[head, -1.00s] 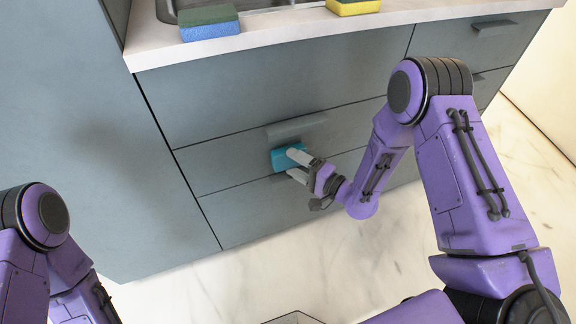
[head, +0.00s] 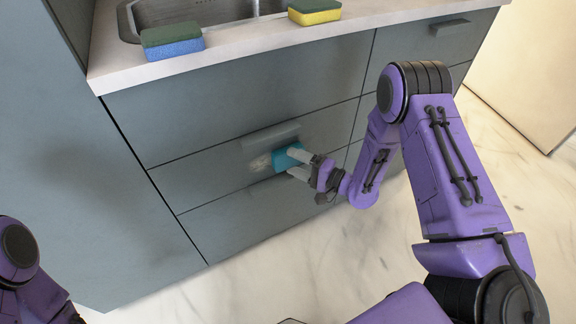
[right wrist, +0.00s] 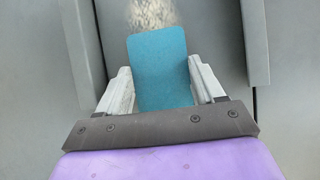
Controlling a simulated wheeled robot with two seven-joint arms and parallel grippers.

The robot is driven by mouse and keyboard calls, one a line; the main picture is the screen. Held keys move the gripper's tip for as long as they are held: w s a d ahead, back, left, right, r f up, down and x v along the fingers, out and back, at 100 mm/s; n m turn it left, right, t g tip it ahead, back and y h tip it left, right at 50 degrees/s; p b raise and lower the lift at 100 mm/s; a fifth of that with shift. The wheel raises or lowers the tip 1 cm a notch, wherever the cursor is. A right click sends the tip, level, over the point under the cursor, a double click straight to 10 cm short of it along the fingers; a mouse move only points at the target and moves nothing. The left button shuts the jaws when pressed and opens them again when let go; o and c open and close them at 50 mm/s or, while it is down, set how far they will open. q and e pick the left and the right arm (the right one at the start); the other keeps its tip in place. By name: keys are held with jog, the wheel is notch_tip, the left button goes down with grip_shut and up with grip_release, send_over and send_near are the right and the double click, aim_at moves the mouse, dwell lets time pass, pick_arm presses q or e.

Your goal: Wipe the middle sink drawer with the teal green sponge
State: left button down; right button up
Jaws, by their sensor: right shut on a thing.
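The teal green sponge (head: 287,158) lies against the front of the middle sink drawer (head: 215,172), just below its handle. My right gripper (head: 297,164) is shut on the sponge; in the right wrist view the fingers (right wrist: 160,80) stand on both sides of the teal sponge (right wrist: 160,58). A pale, speckled stain (head: 259,163) shows on the drawer front just left of the sponge, and beyond the sponge's far end in the right wrist view (right wrist: 150,14). My left arm shows at the lower left, but its gripper is out of view.
The drawer's bar handle (head: 271,137) juts out just above the sponge. A green and blue sponge (head: 173,40) and a green and yellow sponge (head: 315,12) lie on the countertop (head: 240,38) by the sink (head: 190,12). The marble floor before the cabinet looks clear.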

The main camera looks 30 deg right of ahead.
aim_at(279, 165)
jog(key=shift+a+p, duration=0.6)
jog(key=shift+a, duration=1.35)
jog(key=shift+s+a, duration=0.15)
jog(key=shift+a, duration=3.5)
jog(key=shift+s+d+p, duration=0.1)
jog(key=shift+s+p, duration=0.25)
jog(key=shift+s, duration=2.6)
